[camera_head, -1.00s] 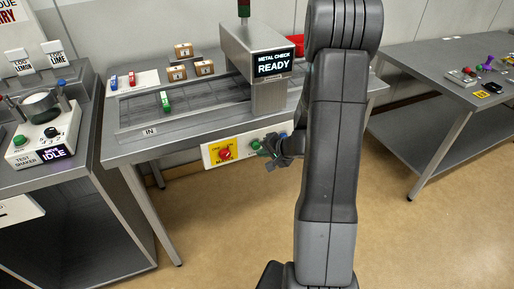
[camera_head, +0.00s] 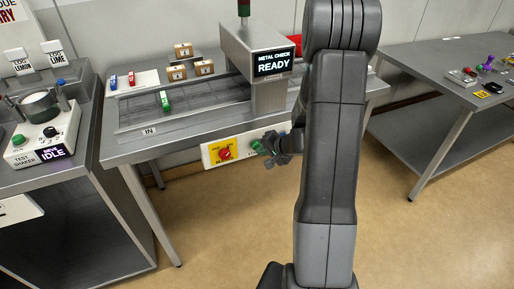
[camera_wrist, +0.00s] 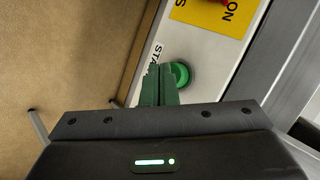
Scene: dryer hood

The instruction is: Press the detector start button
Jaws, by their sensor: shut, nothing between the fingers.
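The green start button (camera_wrist: 181,74) sits on a white panel with partly hidden black lettering beside it. In the head view the button (camera_head: 257,146) is on the panel under the front edge of the metal detector table. My gripper (camera_wrist: 159,72) is shut and empty. Its green fingertips are right beside the button in the wrist view and overlap its left edge; I cannot tell whether they touch it. In the head view my gripper (camera_head: 267,143) is just right of the button. The detector display (camera_head: 273,63) reads "METAL CHECK READY".
A red stop button (camera_head: 225,154) on a yellow plate is left of the start button on the same panel. A green item (camera_head: 165,101) and several small boxes are on the table above. A shaker machine (camera_head: 40,130) stands at left. Open floor lies in front.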

